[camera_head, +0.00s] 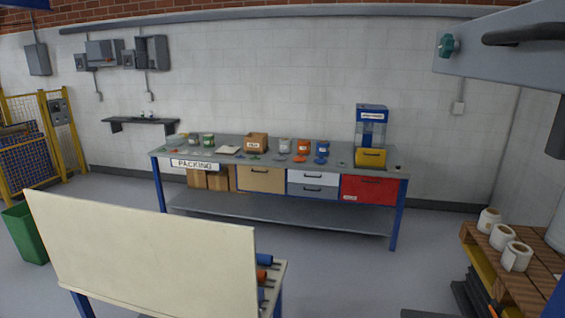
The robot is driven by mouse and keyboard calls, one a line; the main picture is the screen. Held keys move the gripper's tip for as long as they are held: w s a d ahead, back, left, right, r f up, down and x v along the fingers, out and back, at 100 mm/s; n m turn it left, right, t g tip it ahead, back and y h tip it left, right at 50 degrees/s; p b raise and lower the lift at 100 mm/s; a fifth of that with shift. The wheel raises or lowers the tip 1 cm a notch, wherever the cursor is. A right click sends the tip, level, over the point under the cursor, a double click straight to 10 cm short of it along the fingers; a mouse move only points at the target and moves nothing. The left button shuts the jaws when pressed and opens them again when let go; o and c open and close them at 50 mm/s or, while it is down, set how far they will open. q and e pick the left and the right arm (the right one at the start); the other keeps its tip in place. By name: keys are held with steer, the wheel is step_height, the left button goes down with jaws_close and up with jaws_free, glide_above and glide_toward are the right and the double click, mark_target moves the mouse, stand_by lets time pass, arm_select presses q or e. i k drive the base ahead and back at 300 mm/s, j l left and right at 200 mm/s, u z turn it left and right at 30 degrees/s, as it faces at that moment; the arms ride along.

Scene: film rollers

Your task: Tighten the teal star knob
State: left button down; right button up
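The teal star knob (447,45) is at the upper right of the head view. It sits near the left end of a grey plate-like arm (490,62) that reaches in from the right edge. The knob is seen from the side, and I cannot tell how tight it is. Nothing is touching it. Neither of my grippers is in view.
A dark bar (524,33) runs along the grey arm. White rolls (516,256) stand on a wooden pallet (535,290) at lower right. A cream panel (140,250) fills the lower left. A packing bench (225,150) stands by the back wall, with open floor before it.

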mark_target(447, 45)
steer(key=l+z, duration=0.15)
steer(key=z, duration=0.35)
steer(key=l+z, duration=0.2)
steer(key=z, duration=0.25)
steer(key=i+j, duration=0.05)
